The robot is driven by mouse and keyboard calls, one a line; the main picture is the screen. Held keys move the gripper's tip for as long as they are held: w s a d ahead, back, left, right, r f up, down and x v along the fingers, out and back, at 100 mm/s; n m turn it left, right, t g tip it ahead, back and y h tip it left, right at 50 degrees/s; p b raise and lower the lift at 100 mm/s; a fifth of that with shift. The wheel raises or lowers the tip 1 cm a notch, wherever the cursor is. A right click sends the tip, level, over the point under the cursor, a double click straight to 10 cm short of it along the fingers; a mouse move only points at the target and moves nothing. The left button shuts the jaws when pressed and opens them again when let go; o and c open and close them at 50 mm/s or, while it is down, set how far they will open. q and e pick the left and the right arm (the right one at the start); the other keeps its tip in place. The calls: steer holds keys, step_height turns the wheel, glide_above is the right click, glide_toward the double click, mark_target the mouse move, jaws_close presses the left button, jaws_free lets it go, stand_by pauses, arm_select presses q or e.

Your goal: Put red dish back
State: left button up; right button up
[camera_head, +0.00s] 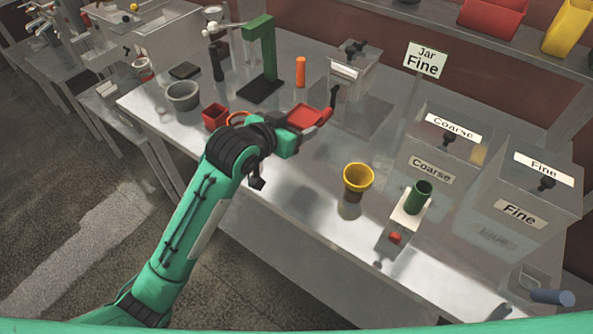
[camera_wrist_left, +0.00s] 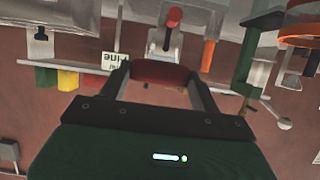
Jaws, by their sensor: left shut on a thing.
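The red dish (camera_head: 305,115) is held above the table by my left gripper (camera_head: 303,125), in front of the small metal machine (camera_head: 352,75) in the head view. In the left wrist view the red dish (camera_wrist_left: 160,73) sits between the two fingers, which are shut on it. Its far side is partly hidden there. My right gripper is not in view.
A red square cup (camera_head: 213,115), a grey bowl (camera_head: 183,95) and a green stand (camera_head: 262,55) are left of the dish. A yellow funnel (camera_head: 357,178), a green cylinder (camera_head: 419,195) and Coarse (camera_head: 440,150) and Fine (camera_head: 525,195) boxes stand right. Clear table lies in front.

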arm_select(q)
steer(key=p, duration=0.1)
glide_above(294, 177)
step_height(294, 177, down, 12)
steer(key=shift+f, duration=0.1)
step_height(294, 177, down, 4)
steer(key=shift+f+p, duration=0.15)
steer(key=shift+p, duration=0.2)
steer(key=shift+f, duration=0.1)
steer(key=o, duration=1)
